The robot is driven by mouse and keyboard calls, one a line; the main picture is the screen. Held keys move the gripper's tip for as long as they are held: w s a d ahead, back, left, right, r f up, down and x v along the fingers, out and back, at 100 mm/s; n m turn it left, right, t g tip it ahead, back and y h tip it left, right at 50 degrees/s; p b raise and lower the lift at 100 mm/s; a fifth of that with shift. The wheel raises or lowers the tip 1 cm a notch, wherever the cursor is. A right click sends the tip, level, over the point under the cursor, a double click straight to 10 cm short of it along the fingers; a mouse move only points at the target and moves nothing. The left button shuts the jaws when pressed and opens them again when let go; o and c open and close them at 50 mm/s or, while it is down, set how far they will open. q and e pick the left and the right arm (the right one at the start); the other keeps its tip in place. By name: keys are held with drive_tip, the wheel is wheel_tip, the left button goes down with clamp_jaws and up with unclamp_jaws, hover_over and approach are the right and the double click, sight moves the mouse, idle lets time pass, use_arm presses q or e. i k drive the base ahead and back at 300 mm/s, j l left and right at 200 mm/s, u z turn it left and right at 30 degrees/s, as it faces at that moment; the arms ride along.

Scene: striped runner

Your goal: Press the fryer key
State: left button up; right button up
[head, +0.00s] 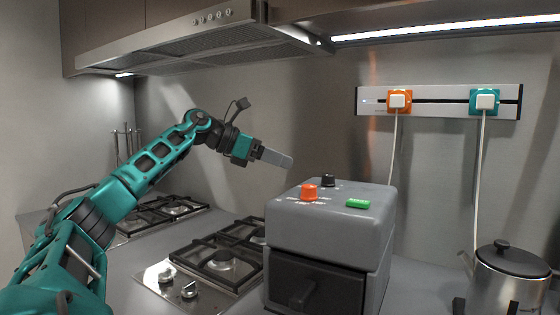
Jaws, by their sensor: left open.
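The grey fryer (322,228) stands on the counter right of centre, with a dark front drawer and handle. The labels by the knobs are too small to read. My left gripper (284,160) is open, above and left of the fryer's top, pointing right. It is apart from the knobs and the key, and nothing shows in it. My right gripper is out of view.
A gas hob (222,262) lies left of the fryer. A steel kettle (504,275) stands at the right. The range hood (175,40) hangs above.

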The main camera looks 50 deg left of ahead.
sight(354, 202)
drive_tip(key=k+j, duration=0.3)
drive_tip(key=k, duration=0.15)
drive_tip(key=k+j, duration=0.3)
drive_tip(key=k, duration=0.15)
drive_tip(key=k+j, duration=0.3)
drive_tip(key=k, duration=0.15)
